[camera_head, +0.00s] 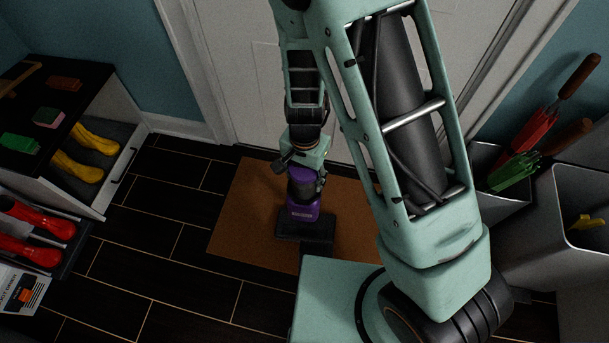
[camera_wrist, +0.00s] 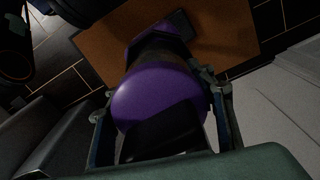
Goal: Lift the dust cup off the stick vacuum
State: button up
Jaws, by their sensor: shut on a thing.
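The stick vacuum (camera_head: 302,208) stands on the brown mat, with a purple lower body and a flat black floor head (camera_head: 303,229). Above the purple part is its dark dust cup (camera_head: 304,186). My gripper (camera_head: 304,170) reaches down onto it from above. In the wrist view, a round purple top (camera_wrist: 155,95) fills the space between the two fingers of my gripper (camera_wrist: 165,108), one on each side. The dark cup wall (camera_wrist: 158,50) shows behind it. The gripper is shut on the dust cup. I cannot tell whether the cup is seated or raised.
The brown mat (camera_head: 237,215) lies before a white door (camera_head: 250,60). An open shelf unit (camera_head: 128,165) with yellow and red boots is at left. Grey bins (camera_head: 580,240) with umbrellas stand at right.

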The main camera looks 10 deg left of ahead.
aim_at(306, 169)
jog(key=shift+r, duration=0.15)
jog(key=shift+r, duration=0.25)
jog(key=r+p, duration=0.2)
jog(key=r, duration=0.1)
jog(key=shift+s+d+r, duration=0.1)
jog(key=shift+d+r, duration=0.1)
jog(key=shift+r, duration=0.05)
jog(key=s+d+r+p, duration=0.6)
jog(key=d+r+p, duration=0.3)
jog(key=p, duration=0.6)
jog(key=shift+s+d+p, duration=0.3)
jog(key=shift+s+d, duration=0.05)
jog(key=shift+d, duration=0.8)
jog(key=shift+s+p, duration=0.25)
jog(key=shift+p, duration=0.85)
